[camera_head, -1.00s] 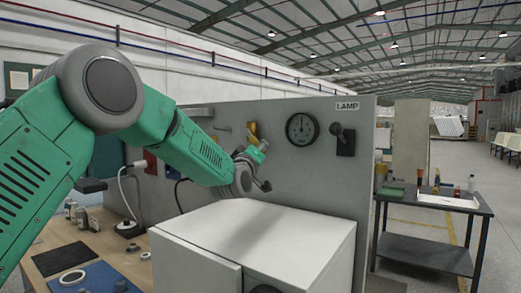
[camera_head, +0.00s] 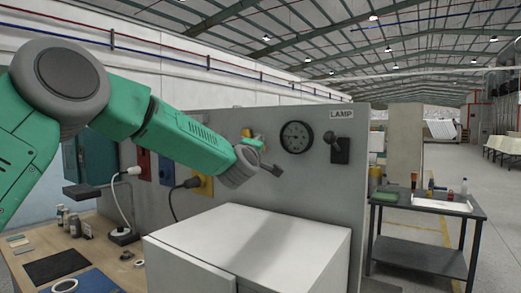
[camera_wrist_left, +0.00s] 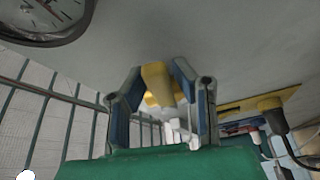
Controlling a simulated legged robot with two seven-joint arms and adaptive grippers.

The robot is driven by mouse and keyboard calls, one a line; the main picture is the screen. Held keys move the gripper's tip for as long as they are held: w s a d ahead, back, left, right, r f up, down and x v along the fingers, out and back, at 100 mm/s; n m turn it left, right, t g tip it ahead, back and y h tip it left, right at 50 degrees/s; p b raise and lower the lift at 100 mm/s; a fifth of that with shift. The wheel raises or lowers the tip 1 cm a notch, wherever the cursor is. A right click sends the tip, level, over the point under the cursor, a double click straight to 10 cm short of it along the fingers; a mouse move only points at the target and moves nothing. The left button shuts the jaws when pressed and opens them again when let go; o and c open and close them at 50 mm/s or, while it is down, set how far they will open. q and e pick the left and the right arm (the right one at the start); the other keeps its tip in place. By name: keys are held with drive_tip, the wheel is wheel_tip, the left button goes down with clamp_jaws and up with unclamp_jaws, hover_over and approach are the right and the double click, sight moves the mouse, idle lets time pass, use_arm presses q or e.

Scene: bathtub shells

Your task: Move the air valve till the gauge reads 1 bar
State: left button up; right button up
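The round dark-rimmed gauge (camera_head: 296,137) is on the grey panel (camera_head: 232,120); its reading is too small to tell. Part of its dial shows at the top left of the left wrist view (camera_wrist_left: 48,15). The yellow valve handle (camera_wrist_left: 158,84) stands out from the panel in the left wrist view. In the head view its yellow-topped end (camera_head: 247,133) shows just above my left gripper (camera_head: 268,165). In the wrist view my left gripper (camera_wrist_left: 160,88) has its fingers spread on both sides of the handle; firm contact is not clear. My right gripper is out of view.
A lever switch (camera_head: 339,149) under a LAMP label (camera_head: 341,114) sits right of the gauge. A white cabinet (camera_head: 255,235) stands below my arm. A yellow socket plate (camera_head: 202,186) with a plugged cable is to the left. A side table (camera_head: 425,208) stands at right.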

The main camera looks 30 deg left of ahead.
use_arm(q)
drive_tip(key=shift+o, duration=0.3)
drive_tip(key=shift+a+f, duration=0.1)
drive_tip(key=shift+a, duration=0.2)
drive_tip(key=v, duration=1.2)
drive_tip(key=shift+f, duration=0.15)
